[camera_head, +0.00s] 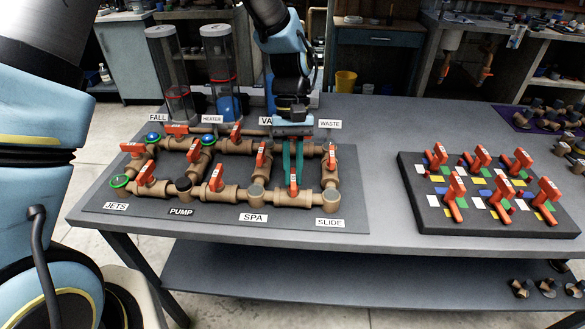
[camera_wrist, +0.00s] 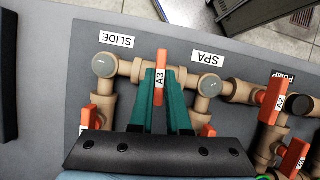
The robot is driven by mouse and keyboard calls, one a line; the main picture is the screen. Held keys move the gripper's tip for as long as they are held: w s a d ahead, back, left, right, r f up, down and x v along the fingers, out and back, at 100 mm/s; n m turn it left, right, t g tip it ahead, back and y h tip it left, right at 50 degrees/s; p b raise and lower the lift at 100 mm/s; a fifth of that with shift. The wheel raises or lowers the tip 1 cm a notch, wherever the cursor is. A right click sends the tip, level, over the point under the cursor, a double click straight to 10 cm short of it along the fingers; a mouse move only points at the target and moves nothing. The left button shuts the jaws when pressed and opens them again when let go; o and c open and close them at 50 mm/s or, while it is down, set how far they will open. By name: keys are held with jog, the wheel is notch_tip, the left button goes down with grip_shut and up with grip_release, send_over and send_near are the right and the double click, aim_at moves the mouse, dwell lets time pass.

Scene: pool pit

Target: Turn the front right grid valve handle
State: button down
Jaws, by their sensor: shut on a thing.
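The front right grid valve handle is a red lever (camera_head: 293,181) on the tan pipe between the SPA and SLIDE signs. In the wrist view it is the red lever marked A3 (camera_wrist: 159,82), lying roughly square to its pipe. My gripper (camera_head: 292,163) reaches down over it from behind. Its two green fingers also show in the wrist view (camera_wrist: 161,100), one on each side of the lever, shut on it. The fingers hide part of the lever's sides.
Other red handles stand close by, one to the right (camera_head: 332,157) and one behind left (camera_head: 260,155). Clear cylinders (camera_head: 218,75) stand at the back left. A dark board (camera_head: 487,225) with several red handles lies to the right; bare table lies between.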

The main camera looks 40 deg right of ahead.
jog(key=shift+m, duration=0.6)
jog(key=c, duration=0.9)
grip_release()
jog(key=b+v, duration=0.2)
jog(key=v, duration=0.9)
jog(key=shift+s+d, duration=0.2)
